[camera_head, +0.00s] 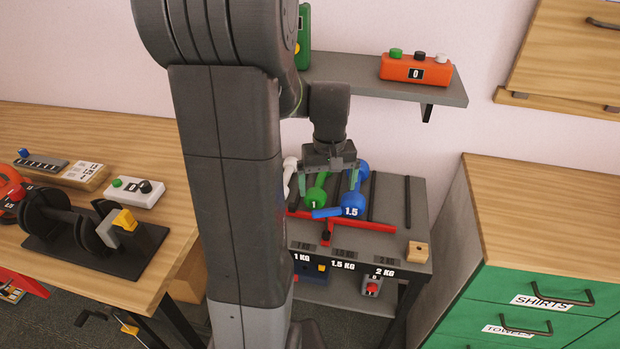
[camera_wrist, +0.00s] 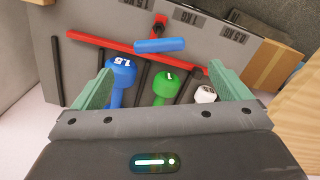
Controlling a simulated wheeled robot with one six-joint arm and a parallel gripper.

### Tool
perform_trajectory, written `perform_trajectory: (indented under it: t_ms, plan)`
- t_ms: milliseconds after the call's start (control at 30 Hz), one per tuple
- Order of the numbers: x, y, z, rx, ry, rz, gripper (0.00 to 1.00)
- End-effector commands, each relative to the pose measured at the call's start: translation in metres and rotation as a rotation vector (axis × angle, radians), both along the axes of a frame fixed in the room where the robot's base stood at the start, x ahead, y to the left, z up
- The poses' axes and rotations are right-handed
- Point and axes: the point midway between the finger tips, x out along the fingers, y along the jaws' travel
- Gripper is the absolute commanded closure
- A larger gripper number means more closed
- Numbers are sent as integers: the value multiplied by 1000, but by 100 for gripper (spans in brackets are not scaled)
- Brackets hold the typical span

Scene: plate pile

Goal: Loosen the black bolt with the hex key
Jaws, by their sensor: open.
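My gripper (camera_head: 328,182) is open and empty, above a small grey rack table (camera_head: 418,205). In the wrist view my green fingers (camera_wrist: 163,85) are wide apart over the dumbbells. Below are a blue dumbbell marked 1.5 (camera_head: 352,207), a green one marked 1 (camera_head: 315,195) and a white one (camera_head: 289,170). A red bar (camera_head: 362,224) lies across the rack in front of them.
A wooden table (camera_head: 155,235) at left carries a black device (camera_head: 70,225), a white button box (camera_head: 134,192) and other items. A shelf (camera_head: 445,90) above the rack holds an orange box (camera_head: 415,69). A green-drawered cabinet (camera_head: 560,230) stands at right.

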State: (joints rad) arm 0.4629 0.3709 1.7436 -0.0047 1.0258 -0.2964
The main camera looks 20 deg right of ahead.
Motion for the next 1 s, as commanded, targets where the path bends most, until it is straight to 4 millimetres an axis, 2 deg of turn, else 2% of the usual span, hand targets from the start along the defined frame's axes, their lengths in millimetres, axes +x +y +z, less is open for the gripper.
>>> perform_trajectory:
  t_ms: [167, 633, 800, 1000]
  plan:
    - [-1, 0, -22, 3, 5, 0, 4]
    - [-2, 1, -111, 3, 5, 1, 4]
    - [-1, 0, -128, 1, 2, 1, 4]
    - [-1, 0, -136, 0, 0, 1, 4]
